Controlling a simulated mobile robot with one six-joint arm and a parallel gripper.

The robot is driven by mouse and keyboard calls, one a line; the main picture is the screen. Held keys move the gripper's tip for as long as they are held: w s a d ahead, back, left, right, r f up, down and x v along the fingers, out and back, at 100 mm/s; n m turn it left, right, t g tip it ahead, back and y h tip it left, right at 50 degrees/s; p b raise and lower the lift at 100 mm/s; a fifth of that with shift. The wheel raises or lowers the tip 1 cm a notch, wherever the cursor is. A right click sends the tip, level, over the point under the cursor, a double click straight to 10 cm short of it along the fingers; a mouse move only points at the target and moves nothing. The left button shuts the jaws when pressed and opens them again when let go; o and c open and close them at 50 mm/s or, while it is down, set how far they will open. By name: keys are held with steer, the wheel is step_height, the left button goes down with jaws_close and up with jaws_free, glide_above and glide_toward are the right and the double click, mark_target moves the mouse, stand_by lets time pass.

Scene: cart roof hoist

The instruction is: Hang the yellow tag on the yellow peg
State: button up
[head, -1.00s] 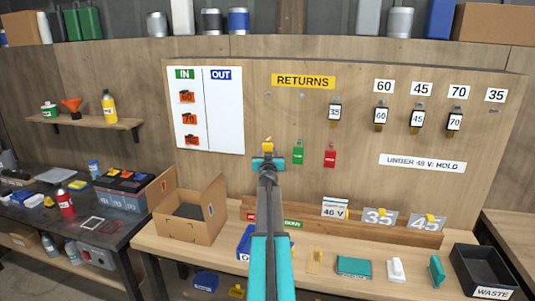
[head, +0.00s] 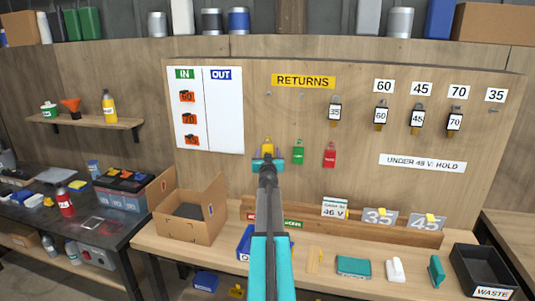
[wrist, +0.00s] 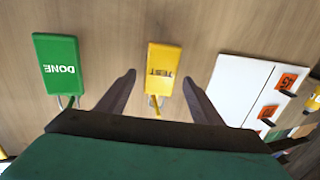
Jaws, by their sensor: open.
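The yellow tag (wrist: 163,68), marked TEST, hangs against the board in the wrist view, with a yellow peg (wrist: 155,104) at its hole end. The tag appears to be on the peg, though the exact contact at the hole is hard to see. In the head view the tag (head: 268,147) shows just above my gripper (head: 268,162). In the wrist view my gripper (wrist: 159,79) is open, its two fingers on either side of the tag with visible gaps and nothing held.
A green DONE tag (wrist: 57,65) hangs on a hook beside the yellow one. A red tag (head: 330,154) hangs further right. The white IN/OUT board (head: 226,120) is to the left. A bench with a cardboard box (head: 190,222) and a wooden ledge (head: 390,232) lies below.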

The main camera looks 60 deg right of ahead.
steer(key=v, duration=1.2)
steer(key=shift+a, duration=0.4)
steer(key=shift+s, duration=0.1)
stand_by(0.5)
